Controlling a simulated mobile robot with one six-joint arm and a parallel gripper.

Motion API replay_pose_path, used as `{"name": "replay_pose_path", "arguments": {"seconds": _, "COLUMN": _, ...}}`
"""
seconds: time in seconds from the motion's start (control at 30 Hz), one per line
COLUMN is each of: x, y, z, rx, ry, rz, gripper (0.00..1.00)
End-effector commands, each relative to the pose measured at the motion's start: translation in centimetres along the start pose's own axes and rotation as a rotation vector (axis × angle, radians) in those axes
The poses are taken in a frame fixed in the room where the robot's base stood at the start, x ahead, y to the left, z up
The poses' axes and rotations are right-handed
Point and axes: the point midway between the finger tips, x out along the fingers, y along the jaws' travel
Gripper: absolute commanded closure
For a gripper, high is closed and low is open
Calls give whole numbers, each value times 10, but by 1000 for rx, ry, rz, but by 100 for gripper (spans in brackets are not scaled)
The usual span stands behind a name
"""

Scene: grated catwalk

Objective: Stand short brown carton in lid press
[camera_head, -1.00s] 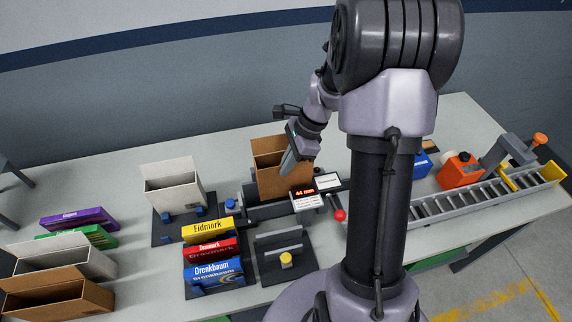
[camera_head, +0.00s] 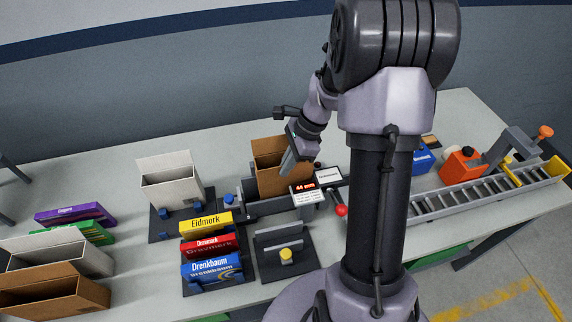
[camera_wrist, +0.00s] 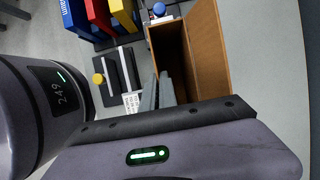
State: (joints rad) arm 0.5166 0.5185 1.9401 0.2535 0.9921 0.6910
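The short brown carton (camera_head: 268,178) stands upright and open-topped at the lid press (camera_head: 304,186), behind its small display and left of the red knob. In the wrist view the brown carton (camera_wrist: 208,45) shows its open mouth, with its flap raised on the right. My gripper (camera_head: 288,163) is at the carton's right end. Its fingers (camera_wrist: 160,80) are close together at the carton's near end wall, one on each side of it, and look shut on it. The carton's base is partly hidden by the press.
A white carton (camera_head: 172,192) stands on a fixture to the left. Yellow, red and blue boxes (camera_head: 212,267) stand in front of it. Another brown carton (camera_head: 50,298) is at the lower left. A roller conveyor (camera_head: 470,198) and an orange container (camera_head: 460,167) lie to the right.

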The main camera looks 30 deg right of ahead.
Motion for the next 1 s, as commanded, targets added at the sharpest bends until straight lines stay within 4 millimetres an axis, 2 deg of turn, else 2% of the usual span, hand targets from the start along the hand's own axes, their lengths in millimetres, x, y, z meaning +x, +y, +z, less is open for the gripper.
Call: {"name": "replay_pose_path", "arguments": {"seconds": 1.0, "x": 39, "y": 0, "z": -16, "rx": 0, "ry": 0, "rz": 0, "gripper": 100}}
